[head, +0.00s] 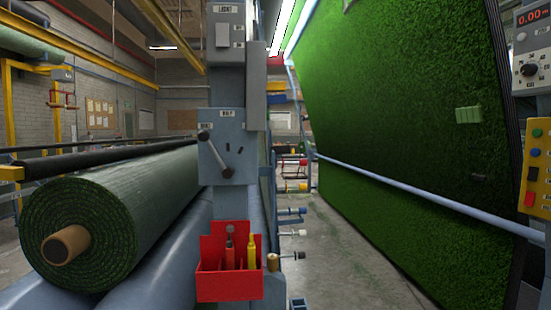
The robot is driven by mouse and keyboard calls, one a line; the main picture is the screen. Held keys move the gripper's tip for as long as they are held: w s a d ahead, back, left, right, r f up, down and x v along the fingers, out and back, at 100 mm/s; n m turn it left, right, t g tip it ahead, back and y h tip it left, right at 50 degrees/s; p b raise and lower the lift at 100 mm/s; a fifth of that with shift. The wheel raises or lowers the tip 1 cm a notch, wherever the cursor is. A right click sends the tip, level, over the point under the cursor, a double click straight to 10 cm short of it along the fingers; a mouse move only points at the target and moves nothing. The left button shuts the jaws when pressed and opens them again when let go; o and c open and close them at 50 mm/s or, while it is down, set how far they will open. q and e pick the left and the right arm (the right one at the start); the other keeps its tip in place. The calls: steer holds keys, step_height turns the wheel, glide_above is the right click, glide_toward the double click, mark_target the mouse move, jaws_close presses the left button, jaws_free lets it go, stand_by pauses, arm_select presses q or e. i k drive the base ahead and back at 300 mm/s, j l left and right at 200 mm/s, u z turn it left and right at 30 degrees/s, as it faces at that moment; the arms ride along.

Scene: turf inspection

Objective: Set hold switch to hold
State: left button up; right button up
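A grey box (228,160) on the column carries a lever with a dark knob (204,136); its lower end is near the box's lower middle, so it tilts up to the left. A label above (227,113) and two small position labels beside it are too small to read surely, so I cannot tell whether this is the hold switch. Small dark slots or marks show right of the lever. A light switch box (223,35) labelled "LIGHT" sits higher on the same column. Neither of my grippers is in view.
A red tray (228,284) with tools hangs below the lever box. A turf roll (130,215) lies left. A green turf sheet (400,120) with a rail (420,198) rises right, beside a display panel (531,45) and yellow button box (537,165). Floor between is open.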

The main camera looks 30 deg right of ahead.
mark_target(529, 196)
steer(key=z, duration=2.7)
steer(key=i, duration=0.2)
